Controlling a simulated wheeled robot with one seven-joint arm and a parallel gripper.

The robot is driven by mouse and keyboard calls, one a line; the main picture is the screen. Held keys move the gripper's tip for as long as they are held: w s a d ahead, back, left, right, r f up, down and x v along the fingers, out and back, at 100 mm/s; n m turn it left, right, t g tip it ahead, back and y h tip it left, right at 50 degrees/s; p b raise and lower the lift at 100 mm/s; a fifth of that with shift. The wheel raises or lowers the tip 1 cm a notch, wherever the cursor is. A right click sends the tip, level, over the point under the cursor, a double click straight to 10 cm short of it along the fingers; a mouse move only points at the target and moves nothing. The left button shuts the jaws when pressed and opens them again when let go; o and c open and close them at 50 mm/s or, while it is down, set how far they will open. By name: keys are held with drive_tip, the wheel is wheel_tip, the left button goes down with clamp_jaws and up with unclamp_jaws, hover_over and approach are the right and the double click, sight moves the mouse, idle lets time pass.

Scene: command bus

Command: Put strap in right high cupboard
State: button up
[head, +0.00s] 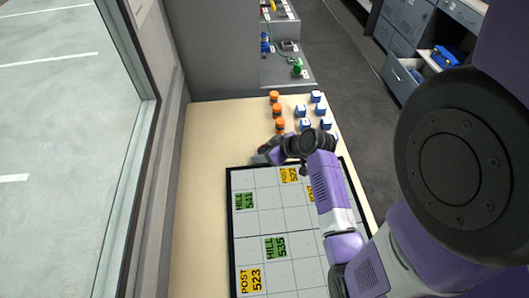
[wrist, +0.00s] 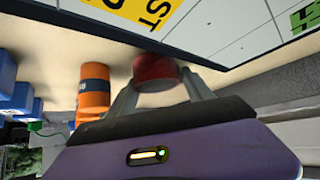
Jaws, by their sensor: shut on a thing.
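My gripper (head: 268,152) is over the far part of the tan table, just beyond the top edge of the map board. In the wrist view my gripper (wrist: 158,84) is shut on a round red thing (wrist: 155,68), which sits between the two fingers. It looks like a rolled strap, but I cannot tell for certain. In the head view it is mostly hidden by the gripper. I cannot tell whether it touches the table. No high cupboard can be made out in either view.
The map board (head: 262,220) with yellow and green labels covers much of the table (head: 205,150). Several orange cylinders (head: 277,110) and blue-white blocks (head: 320,109) stand just beyond my gripper. Grey-blue cabinets (head: 411,22) and an open drawer (head: 408,78) are across the aisle floor (head: 345,75).

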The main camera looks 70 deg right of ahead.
sight(265, 151)
wheel_tip(265, 151, up, 20)
idle(0.4)
drive_tip(key=shift+s+f, duration=0.1)
